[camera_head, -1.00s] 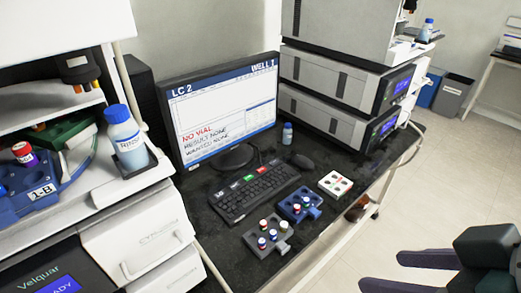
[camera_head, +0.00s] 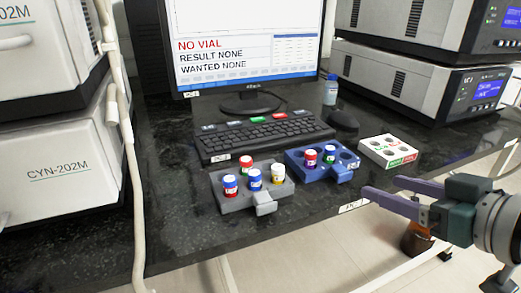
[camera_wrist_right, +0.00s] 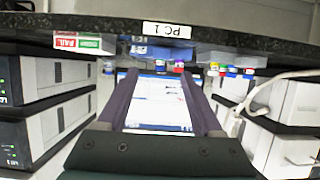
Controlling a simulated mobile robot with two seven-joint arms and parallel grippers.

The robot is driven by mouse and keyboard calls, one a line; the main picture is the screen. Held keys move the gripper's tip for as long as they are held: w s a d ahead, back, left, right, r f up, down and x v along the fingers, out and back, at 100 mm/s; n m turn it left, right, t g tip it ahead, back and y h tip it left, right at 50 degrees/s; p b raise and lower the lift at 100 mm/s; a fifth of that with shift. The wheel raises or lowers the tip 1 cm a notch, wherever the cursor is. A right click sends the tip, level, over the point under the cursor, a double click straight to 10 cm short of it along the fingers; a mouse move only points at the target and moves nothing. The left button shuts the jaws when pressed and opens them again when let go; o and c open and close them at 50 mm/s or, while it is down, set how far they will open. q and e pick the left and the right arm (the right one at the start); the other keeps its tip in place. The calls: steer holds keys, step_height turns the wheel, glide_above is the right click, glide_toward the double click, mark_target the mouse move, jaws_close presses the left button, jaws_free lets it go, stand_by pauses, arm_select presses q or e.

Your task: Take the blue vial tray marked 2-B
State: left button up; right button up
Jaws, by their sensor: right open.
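A blue vial tray (camera_head: 342,175) lies near the front edge of the dark bench, in front of the keyboard. It holds a red-capped and a green-capped vial at its left, with open wells at its right and a handle facing front. I cannot read its marking. In the right wrist view, a blue tray (camera_wrist_right: 158,55) shows at the bench edge beyond the fingers. My right gripper (camera_head: 382,186) is open and empty, right of the tray and apart from it. Its two fingers also show in the right wrist view (camera_wrist_right: 160,73). My left gripper is not in view.
A grey tray (camera_head: 264,207) with several vials stands left of the blue one. A white rack (camera_head: 389,151) stands to its right. Behind are a keyboard (camera_head: 263,136), mouse (camera_head: 343,119), bottle (camera_head: 331,90) and monitor (camera_head: 250,72). Stacked instruments (camera_head: 420,95) stand at right.

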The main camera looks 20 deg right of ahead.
mark_target(346, 173)
steer(key=x, duration=0.4)
steer(key=shift+w+a+f+b, duration=0.1)
steer(key=shift+w+a+b, duration=0.05)
steer(key=shift+w+b, duration=0.15)
steer(key=shift+r+b+x, duration=0.2)
steer(key=shift+b+x, duration=0.4)
steer(key=shift+x, duration=2.1)
steer(key=shift+w, duration=0.1)
jaws_close()
